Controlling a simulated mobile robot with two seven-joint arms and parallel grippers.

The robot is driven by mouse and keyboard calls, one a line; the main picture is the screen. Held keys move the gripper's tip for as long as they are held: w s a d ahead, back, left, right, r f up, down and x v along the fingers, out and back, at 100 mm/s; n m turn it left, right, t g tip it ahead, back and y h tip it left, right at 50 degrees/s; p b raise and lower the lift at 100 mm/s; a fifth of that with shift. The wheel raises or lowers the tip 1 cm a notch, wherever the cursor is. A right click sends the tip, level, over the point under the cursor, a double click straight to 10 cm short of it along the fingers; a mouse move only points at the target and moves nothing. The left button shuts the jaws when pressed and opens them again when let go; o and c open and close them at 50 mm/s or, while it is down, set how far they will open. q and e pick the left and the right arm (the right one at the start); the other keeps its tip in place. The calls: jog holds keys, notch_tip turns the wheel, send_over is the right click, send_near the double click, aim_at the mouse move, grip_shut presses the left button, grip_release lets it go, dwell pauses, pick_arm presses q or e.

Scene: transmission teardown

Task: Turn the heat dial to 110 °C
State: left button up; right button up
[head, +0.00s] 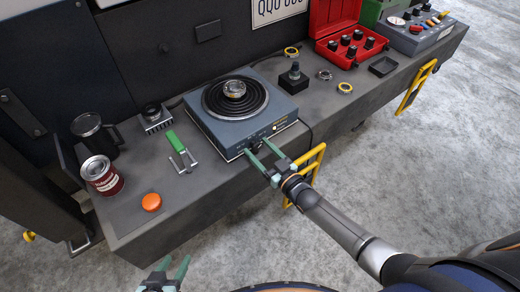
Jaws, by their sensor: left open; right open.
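A blue-grey hot plate (207,128) with a black coil top stands on the bench. A small metal ring-shaped part (234,89) sits at the middle of its coil. The dark heat dial (255,146) is on the front face, partly hidden by my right gripper. The dial's marks are too small to read. My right gripper (258,149) is open at the front of the hot plate, its green fingers on either side of the dial. I cannot tell whether they touch it. My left gripper (175,264) is open and empty, low in front of the bench.
A green-handled fork-like tool (177,143), an orange button-like disc (151,202), a red can (101,176) and a black mug (95,133) lie left of the hot plate. A black block (293,82), rings and a red case (335,25) are to the right. Yellow handles (312,167) stick out in front.

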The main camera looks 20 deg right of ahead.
pick_arm(q)
jog(key=shift+w+r, duration=0.1)
pick_arm(e)
jog(key=shift+s, duration=0.1)
jog(key=shift+s+d, duration=0.15)
jog(key=shift+s, duration=0.1)
pick_arm(q)
jog(key=shift+s+a+r+p, duration=0.3)
jog(key=shift+s+a+p, duration=0.15)
jog(key=shift+p, duration=0.45)
pick_arm(e)
jog(key=v, duration=1.1)
jog(key=shift+s, duration=0.4)
pick_arm(q)
jog(key=shift+w+r, duration=0.1)
pick_arm(e)
jog(key=shift+r, duration=0.1)
